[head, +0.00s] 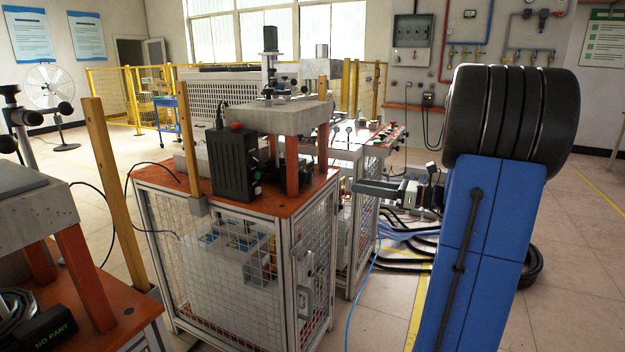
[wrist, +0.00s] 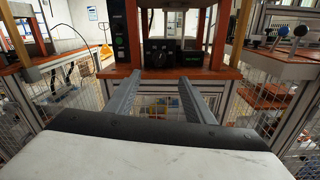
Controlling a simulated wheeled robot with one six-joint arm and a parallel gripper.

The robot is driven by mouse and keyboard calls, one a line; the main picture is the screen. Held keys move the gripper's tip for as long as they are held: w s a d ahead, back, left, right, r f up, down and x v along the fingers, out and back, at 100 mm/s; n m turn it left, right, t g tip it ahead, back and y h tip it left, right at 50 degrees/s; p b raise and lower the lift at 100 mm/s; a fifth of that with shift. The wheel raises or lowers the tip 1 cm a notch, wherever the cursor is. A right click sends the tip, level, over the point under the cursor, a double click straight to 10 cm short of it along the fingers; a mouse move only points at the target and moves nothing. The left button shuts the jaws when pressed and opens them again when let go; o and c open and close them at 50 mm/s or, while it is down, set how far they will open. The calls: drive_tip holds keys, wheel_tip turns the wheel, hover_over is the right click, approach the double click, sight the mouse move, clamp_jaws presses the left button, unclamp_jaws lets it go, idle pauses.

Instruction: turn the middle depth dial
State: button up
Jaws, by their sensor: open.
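In the head view my gripper (head: 362,187) is right of the middle bench's orange top.
The middle bench has an orange top (head: 160,178) and mesh sides (head: 225,270). A black control unit (head: 234,163) stands left of the dial box. Orange legs (head: 321,160) flank the box. Another bench (head: 90,310) is at left. Hoses lie on the floor at right.

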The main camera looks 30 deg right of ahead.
sight(312, 189)
drive_tip(key=x, duration=1.7)
drive_tip(key=shift+s+a, duration=0.1)
drive_tip(key=c, duration=1.1)
